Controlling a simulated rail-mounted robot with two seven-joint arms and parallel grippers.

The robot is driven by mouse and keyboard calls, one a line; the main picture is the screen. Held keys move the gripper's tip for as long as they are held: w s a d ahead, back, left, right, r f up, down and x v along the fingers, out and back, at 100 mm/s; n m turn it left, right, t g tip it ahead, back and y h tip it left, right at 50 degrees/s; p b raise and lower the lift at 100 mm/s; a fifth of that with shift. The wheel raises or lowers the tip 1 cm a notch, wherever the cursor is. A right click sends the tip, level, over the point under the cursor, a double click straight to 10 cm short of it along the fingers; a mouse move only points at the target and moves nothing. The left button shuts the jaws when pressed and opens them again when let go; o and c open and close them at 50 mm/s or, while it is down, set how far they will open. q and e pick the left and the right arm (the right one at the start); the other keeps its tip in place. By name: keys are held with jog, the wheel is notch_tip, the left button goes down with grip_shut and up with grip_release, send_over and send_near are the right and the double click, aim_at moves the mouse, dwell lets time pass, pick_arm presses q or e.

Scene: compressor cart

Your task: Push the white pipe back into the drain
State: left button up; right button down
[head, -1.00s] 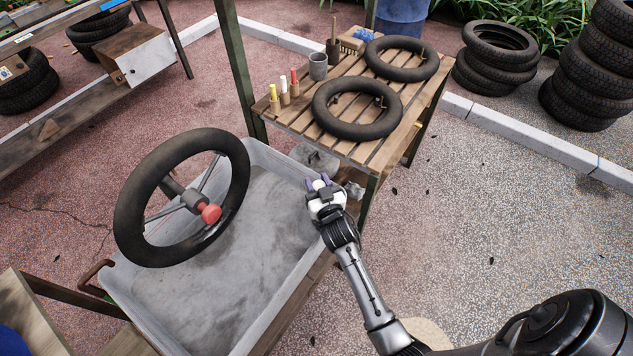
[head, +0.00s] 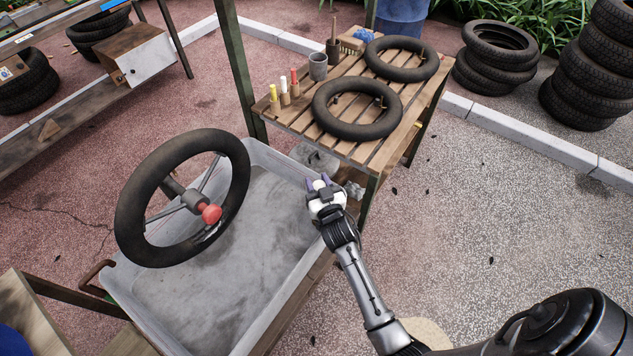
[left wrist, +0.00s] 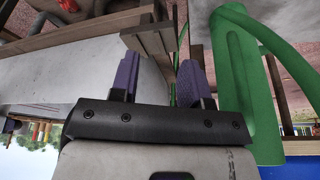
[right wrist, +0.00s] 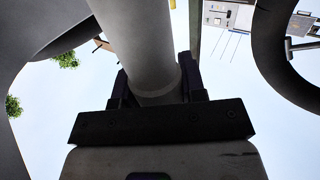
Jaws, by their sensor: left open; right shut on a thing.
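My right gripper (head: 320,182) is at the right rim of the grey tub in the head view, beside the slatted bench. It is shut on the white pipe, whose pale end shows only slightly between the purple fingers there. In the right wrist view the pipe (right wrist: 140,45) is a thick, grey-looking tube running from the top down between the fingers of the right gripper (right wrist: 160,85). I cannot make out the drain, or whether the pipe touches it.
The grey tub (head: 180,300) has a wheel with a black tyre (head: 135,215) and red hub over it. The slatted bench (head: 300,118) holds two tyres (head: 325,122), a grey cup (head: 318,67) and several markers. Stacked tyres (head: 590,90) stand at right. Pavement at right is open.

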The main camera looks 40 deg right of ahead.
pick_arm(q)
jog(key=shift+a+r, duration=0.15)
pick_arm(e)
jog(key=shift+d, duration=0.1)
jog(key=c, duration=0.6)
grip_release()
